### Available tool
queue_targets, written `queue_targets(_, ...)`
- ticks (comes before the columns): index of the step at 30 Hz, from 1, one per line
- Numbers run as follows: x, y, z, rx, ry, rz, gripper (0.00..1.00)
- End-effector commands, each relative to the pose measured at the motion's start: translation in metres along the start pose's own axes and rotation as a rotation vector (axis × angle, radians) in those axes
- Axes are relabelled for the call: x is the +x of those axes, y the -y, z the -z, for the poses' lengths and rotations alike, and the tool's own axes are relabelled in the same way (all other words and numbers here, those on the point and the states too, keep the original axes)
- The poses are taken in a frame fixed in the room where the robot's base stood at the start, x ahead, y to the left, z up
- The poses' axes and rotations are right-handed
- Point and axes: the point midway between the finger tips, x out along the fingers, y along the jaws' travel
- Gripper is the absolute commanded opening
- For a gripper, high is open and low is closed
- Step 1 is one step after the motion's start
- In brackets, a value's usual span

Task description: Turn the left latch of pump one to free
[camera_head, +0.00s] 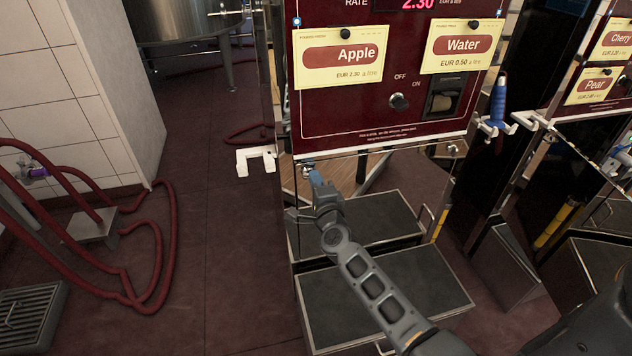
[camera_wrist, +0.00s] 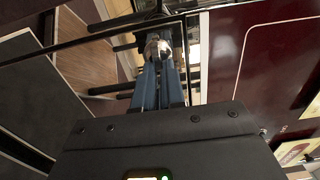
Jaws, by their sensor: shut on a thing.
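Pump one is the dark red cabinet (camera_head: 340,112) with the Apple and Water cards in the head view. Its left latch (camera_head: 307,169) is a small metal piece at the lower left edge of the red panel. My gripper (camera_head: 316,178) reaches up to it from below. In the wrist view, my gripper's blue fingers (camera_wrist: 160,88) are together on the shiny metal latch (camera_wrist: 158,46). The fingers hide part of the latch, and its exact turn angle is hard to tell.
A second latch (camera_head: 452,149) sits at the panel's lower right. Dark trays (camera_head: 385,290) stand in the lower bay behind my arm. A white bracket (camera_head: 256,161) juts out at the left. A red hose (camera_head: 160,270) lies on the floor, with clear floor between.

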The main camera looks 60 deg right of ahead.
Motion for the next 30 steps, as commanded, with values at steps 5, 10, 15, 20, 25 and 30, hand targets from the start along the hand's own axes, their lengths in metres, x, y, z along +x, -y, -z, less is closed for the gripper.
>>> queue_targets(5, -0.001, -0.002, 0.001, 0.000, 0.000, -0.003, 0.13)
queue_targets(10, -0.001, -0.001, 0.000, 0.000, 0.000, -0.002, 0.30)
queue_targets(15, 0.000, -0.001, 0.000, 0.000, 0.000, -0.001, 0.35)
queue_targets(20, -0.002, -0.001, 0.000, -0.001, 0.000, -0.001, 0.35)
queue_targets(25, -0.021, -0.001, 0.000, -0.001, 0.001, -0.003, 0.35)
queue_targets(30, -0.050, -0.001, 0.001, -0.001, 0.001, -0.004, 0.35)
